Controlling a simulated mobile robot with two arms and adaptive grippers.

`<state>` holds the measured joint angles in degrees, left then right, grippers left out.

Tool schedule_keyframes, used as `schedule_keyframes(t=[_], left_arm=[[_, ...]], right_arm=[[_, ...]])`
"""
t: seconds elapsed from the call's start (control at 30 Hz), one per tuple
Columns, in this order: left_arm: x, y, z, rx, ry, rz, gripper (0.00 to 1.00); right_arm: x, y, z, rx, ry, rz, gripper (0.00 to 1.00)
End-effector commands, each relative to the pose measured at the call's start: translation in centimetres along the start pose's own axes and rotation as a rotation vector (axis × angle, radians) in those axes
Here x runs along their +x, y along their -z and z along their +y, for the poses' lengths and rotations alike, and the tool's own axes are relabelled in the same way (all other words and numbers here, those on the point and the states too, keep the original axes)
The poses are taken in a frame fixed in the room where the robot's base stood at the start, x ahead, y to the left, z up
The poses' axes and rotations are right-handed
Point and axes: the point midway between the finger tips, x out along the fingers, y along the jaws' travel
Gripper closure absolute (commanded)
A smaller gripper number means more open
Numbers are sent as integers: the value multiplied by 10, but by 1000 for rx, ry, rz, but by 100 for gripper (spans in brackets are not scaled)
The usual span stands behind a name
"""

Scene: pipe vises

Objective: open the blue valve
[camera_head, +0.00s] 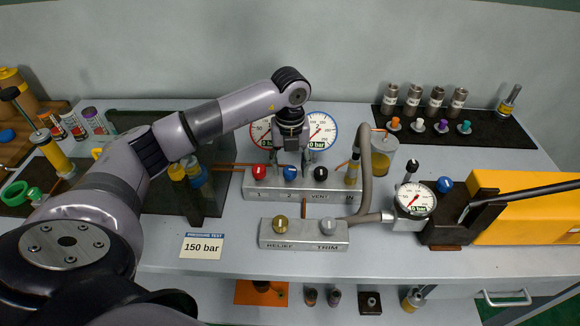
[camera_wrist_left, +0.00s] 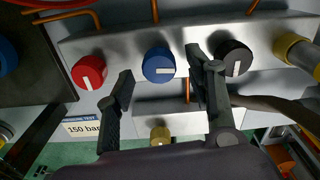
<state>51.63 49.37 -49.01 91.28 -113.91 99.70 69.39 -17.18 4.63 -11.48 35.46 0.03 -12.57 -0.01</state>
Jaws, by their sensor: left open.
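The blue valve (camera_head: 290,173) is a round blue knob with a white mark, on the top of a grey manifold block (camera_head: 330,189), between a red knob (camera_head: 259,172) and a black knob (camera_head: 320,172). My left gripper (camera_head: 291,160) is above the blue knob with its fingers pointing down. In the left wrist view the blue knob (camera_wrist_left: 158,65) shows between the two open fingers of the gripper (camera_wrist_left: 160,85), with no clear contact. Its white mark lies nearly level across the picture. The red knob (camera_wrist_left: 89,72) and black knob (camera_wrist_left: 233,59) sit on either side. My right gripper does not show.
Two gauges (camera_head: 320,130) stand behind the manifold. In front is a lower block (camera_head: 303,234) with brass and grey knobs, and a sign reading 150 bar (camera_head: 202,246). A hose (camera_head: 365,165) curves at the right, near a hand pump with a yellow body (camera_head: 520,205).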

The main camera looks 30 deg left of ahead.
Motion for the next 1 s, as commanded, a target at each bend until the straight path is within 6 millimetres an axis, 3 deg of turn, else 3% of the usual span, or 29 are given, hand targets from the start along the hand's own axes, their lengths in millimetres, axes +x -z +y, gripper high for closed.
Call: schedule_keyframes(t=[0.3, 0.5, 0.7, 1.0], left_arm=[[-67, -1, -1, -1, 4, -5, 51], [-99, -1, 0, 0, 2, -4, 51], [-110, 0, 0, 0, 1, -1, 51], [-111, 0, 0, -1, 1, -1, 51]], right_arm=[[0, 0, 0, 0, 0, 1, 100], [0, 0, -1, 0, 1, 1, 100], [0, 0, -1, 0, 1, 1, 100], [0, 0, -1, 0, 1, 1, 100]])
